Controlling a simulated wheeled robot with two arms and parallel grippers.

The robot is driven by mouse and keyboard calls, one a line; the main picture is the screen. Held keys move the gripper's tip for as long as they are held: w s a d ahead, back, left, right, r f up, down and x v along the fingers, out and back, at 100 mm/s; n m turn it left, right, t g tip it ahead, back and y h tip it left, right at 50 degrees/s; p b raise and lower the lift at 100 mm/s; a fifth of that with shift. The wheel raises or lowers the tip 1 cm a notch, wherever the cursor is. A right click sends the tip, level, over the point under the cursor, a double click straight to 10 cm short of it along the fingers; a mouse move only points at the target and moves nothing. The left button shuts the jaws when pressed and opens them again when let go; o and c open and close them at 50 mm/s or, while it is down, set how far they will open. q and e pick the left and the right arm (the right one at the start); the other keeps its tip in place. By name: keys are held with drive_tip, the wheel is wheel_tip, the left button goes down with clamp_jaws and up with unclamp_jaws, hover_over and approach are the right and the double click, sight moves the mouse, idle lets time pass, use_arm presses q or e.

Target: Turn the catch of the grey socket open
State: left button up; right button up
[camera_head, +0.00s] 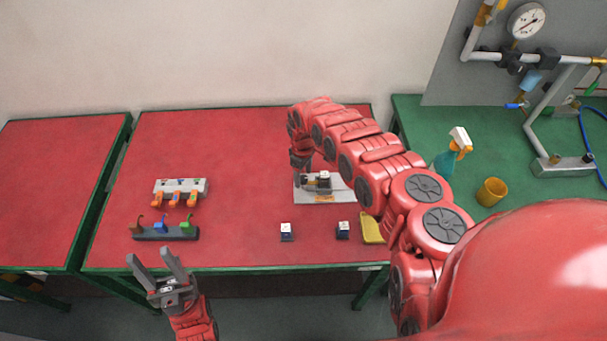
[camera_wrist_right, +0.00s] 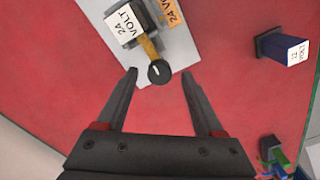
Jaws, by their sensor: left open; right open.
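The grey socket (camera_head: 341,194) is a light grey plate with a dark holder, below my right gripper in the head view; it also shows at the top of the right wrist view (camera_wrist_right: 180,52). A white-topped block (camera_wrist_right: 123,24) marked 24 VOLT sits in it. The catch is a brass-coloured arm (camera_wrist_right: 149,48) ending in a round black knob (camera_wrist_right: 158,73). My right gripper (camera_head: 302,163) is open, and in its wrist view the knob appears between the fingertips; contact cannot be told. My left gripper (camera_head: 158,262) is open and empty before the table's front edge.
Two small white-topped blocks stand on the red table (camera_head: 235,140), one left (camera_head: 286,230) and one right (camera_head: 342,230). A yellow object (camera_head: 371,228) is partly behind my right arm. Coloured hooks (camera_head: 165,229) and an orange-fitted grey rack (camera_head: 180,187) stand left. A spray bottle (camera_head: 445,160) and yellow cup (camera_head: 491,191) are right.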

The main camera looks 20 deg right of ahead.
drive_tip(key=shift+s+f, duration=0.1)
drive_tip(key=shift+f, duration=0.25)
clamp_jaws()
